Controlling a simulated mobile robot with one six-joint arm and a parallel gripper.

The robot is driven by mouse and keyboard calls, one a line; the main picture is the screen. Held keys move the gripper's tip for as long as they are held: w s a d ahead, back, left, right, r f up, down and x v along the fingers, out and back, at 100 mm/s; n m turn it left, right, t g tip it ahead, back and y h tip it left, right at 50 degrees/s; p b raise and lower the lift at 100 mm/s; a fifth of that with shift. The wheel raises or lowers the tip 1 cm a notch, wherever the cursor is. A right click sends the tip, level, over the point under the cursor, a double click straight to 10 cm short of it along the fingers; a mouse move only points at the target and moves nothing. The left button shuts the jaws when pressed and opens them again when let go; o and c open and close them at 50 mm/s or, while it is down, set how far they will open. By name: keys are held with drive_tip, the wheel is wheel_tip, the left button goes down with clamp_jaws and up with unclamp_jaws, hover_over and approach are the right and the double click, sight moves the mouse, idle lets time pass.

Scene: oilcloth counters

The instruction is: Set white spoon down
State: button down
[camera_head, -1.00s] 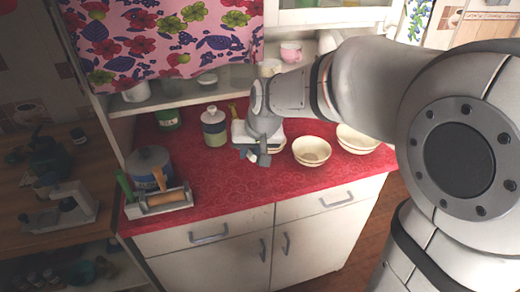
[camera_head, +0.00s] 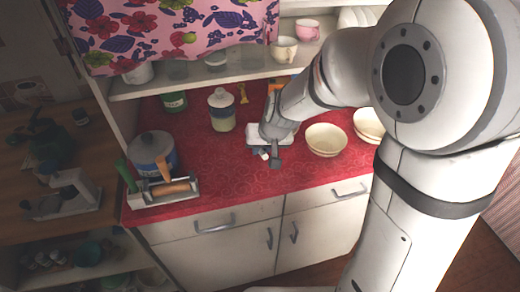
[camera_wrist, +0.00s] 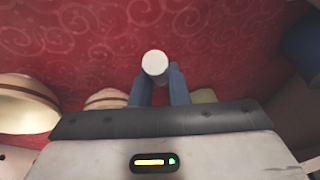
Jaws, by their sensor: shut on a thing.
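The white spoon shows in the wrist view as a round white end (camera_wrist: 155,63) between my finger tips; the rest of it is hidden. A small white bit of the spoon (camera_head: 264,155) shows at the fingers in the head view. My gripper (camera_head: 270,159) is shut on the spoon, pointing down over the red patterned counter (camera_head: 250,180), left of a cream bowl. Its two blue-grey fingers (camera_wrist: 160,88) also show in the wrist view. I cannot tell whether the spoon touches the counter.
Cream bowls (camera_head: 326,140) stand right of my gripper. A lidded canister (camera_head: 221,111) and a green tin (camera_head: 174,101) stand behind left. A blue pot (camera_head: 152,152) and a box with a rolling pin (camera_head: 165,190) are at the left. The counter's front left-centre is clear.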

drive_tip(key=shift+f, duration=0.35)
drive_tip(key=shift+f, duration=0.2)
drive_tip(key=c, duration=1.4)
unclamp_jaws()
drive_tip(key=shift+r, duration=0.2)
drive_tip(key=shift+r, duration=0.2)
drive_tip(key=v, duration=1)
drive_tip(key=s+d+m+g+h, duration=0.1)
drive_tip(key=s+d+h, duration=0.1)
drive_tip(key=s+d, duration=1.1)
drive_tip(key=shift+s+d+r+m+h, duration=0.2)
drive_tip(key=shift+s+r+m+h, duration=0.15)
drive_tip(key=shift+s, duration=0.65)
